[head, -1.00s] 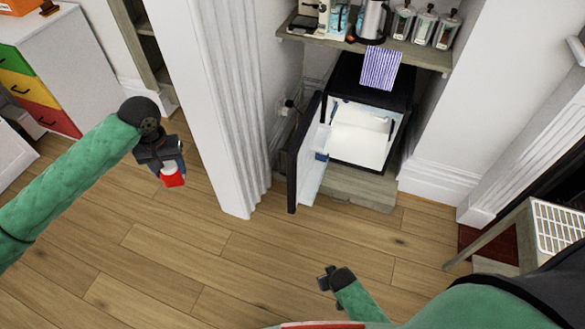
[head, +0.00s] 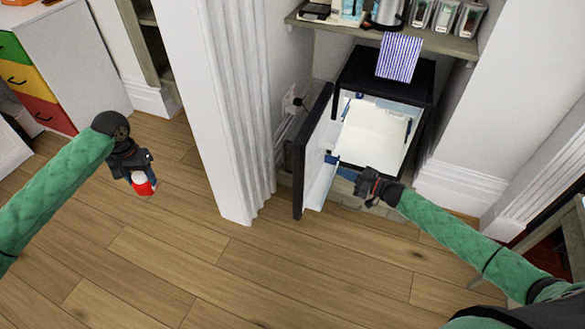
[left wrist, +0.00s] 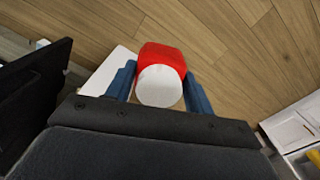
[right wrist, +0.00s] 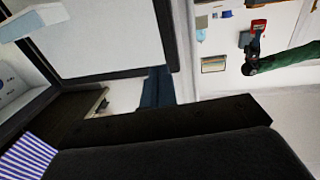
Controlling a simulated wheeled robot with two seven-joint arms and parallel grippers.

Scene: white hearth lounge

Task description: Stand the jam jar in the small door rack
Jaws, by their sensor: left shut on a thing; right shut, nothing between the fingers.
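My left gripper (head: 136,168) is shut on the jam jar (head: 147,188), which is red with a white round end. It holds the jar in the air over the wooden floor, left of the white pillar. In the left wrist view the jar (left wrist: 163,57) sits between the blue fingers, its white end facing the camera. The small fridge (head: 372,122) stands open, its door (head: 312,150) swung out to the left. Pale racks (head: 321,183) show on the door's inner side; which is the small one I cannot tell. My right gripper (head: 358,180) is shut and empty in front of the fridge opening, right of the door.
The white pillar (head: 215,110) stands between the jar and the fridge. A drawer cabinet (head: 60,60) is at the far left. The floor in front is clear.

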